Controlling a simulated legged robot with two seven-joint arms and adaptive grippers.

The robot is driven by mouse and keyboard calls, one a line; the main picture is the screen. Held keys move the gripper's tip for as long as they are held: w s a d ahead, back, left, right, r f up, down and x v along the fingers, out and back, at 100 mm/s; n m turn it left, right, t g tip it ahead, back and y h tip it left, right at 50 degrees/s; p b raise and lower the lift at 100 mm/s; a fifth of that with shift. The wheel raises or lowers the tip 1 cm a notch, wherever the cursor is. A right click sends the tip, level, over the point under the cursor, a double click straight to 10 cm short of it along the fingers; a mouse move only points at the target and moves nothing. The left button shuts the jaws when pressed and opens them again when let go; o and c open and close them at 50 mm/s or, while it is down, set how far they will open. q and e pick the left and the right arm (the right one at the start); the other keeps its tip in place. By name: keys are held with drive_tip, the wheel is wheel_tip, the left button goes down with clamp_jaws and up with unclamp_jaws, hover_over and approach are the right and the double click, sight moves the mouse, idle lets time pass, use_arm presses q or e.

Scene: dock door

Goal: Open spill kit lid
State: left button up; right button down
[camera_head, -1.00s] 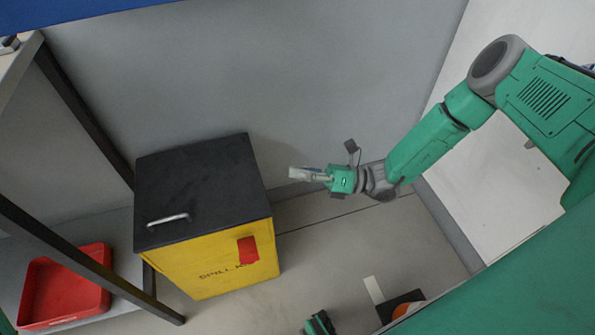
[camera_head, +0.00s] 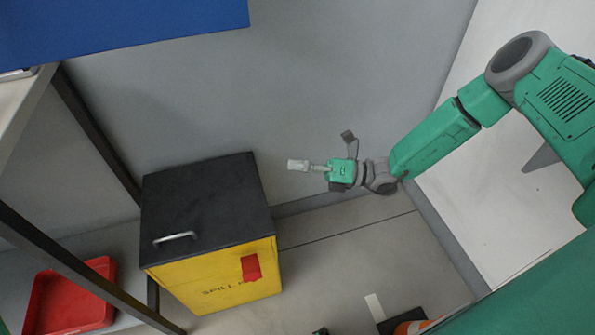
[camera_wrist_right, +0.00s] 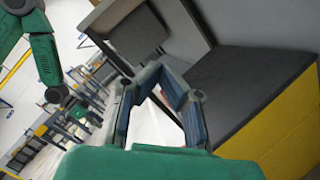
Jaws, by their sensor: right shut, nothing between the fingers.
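In the right wrist view the lid (camera_wrist_right: 240,80) is at the right, above a yellow side. My right gripper (camera_head: 298,166) is shut and empty, in the air to the right of the box and apart from the lid. Its fingers also show in the right wrist view (camera_wrist_right: 163,75).
A dark-framed shelf (camera_head: 75,275) with a red tray (camera_head: 70,300) stands left of the box. A blue panel (camera_head: 120,25) hangs at the upper left. A grey wall (camera_head: 340,90) is behind.

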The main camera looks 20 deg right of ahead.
drive_tip(key=shift+w+d+r+m+p, duration=0.1)
drive_tip(key=shift+w+r+m+p, duration=0.4)
drive_tip(key=shift+w+r, duration=0.65)
drive_tip(key=shift+s+r, duration=0.1)
idle(0.4)
